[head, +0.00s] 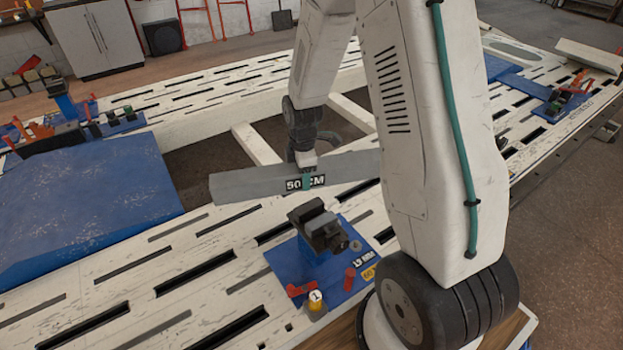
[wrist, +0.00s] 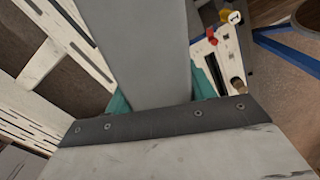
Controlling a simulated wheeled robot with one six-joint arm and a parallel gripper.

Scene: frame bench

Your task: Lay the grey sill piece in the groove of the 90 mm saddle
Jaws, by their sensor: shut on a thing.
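The grey sill piece (head: 245,187) is a long bar with a "50 CM" label, held roughly level in the head view. My gripper (head: 306,180) is shut on it near the label. In the wrist view the sill piece (wrist: 150,50) runs away between the teal finger pads of my gripper (wrist: 155,100). A black saddle (head: 322,228) stands on a blue base plate (head: 289,262) below and slightly right of the held bar, with a visible gap between them. The plate's small label is hard to read, so I cannot confirm 90 mm. My arm hides the bar's right end.
The slotted white bench (head: 150,265) spreads around the saddle. Red clamps (head: 300,289) and a yellow numbered knob (head: 316,300) sit at the plate's front. A large blue panel (head: 100,200) lies at left, with more fixtures (head: 65,105) behind it.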

